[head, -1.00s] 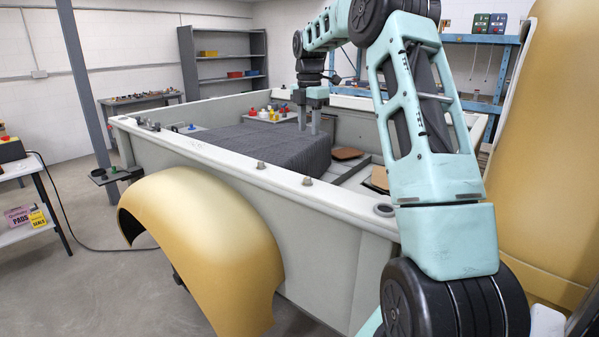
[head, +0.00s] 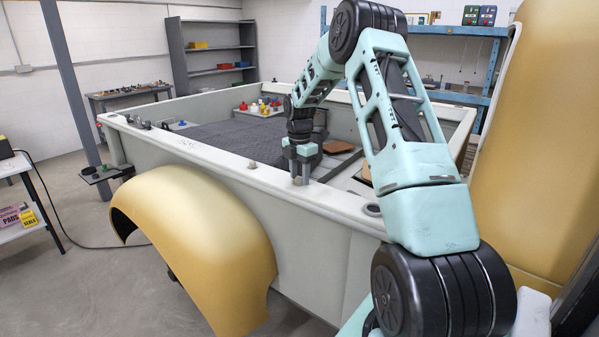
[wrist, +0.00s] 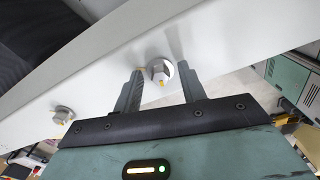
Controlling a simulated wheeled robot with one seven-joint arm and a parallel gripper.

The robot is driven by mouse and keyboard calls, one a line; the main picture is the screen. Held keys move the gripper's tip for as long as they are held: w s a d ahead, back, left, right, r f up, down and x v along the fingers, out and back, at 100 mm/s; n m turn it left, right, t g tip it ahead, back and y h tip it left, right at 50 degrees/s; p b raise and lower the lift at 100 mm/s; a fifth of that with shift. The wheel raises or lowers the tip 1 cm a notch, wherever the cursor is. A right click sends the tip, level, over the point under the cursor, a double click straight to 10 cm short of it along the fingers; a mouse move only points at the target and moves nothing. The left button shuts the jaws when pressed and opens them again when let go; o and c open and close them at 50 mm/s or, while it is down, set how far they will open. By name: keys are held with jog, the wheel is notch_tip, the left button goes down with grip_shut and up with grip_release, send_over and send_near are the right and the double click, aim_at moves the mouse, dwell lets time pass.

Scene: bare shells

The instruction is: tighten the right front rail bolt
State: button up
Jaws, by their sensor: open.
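The right front rail bolt (wrist: 158,73) is a silver hex head with a yellow mark, on the pale top rail of the open truck bed. In the wrist view it lies between the two fingers of my open gripper (wrist: 162,80), with a gap visible beside the head. In the head view my gripper (head: 299,170) points down over this bolt (head: 297,181), and its fingers partly hide it. A second rail bolt (head: 252,163) stands to its left on the same rail. It also shows at left in the wrist view (wrist: 62,115).
The pale rail (head: 208,148) runs along the bed's near side. A yellow fender (head: 195,235) bulges below it, and a tall yellow panel (head: 510,150) stands at right. A dark ribbed mat (head: 220,135) and small coloured items (head: 262,106) lie inside the bed.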

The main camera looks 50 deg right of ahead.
grip_shut()
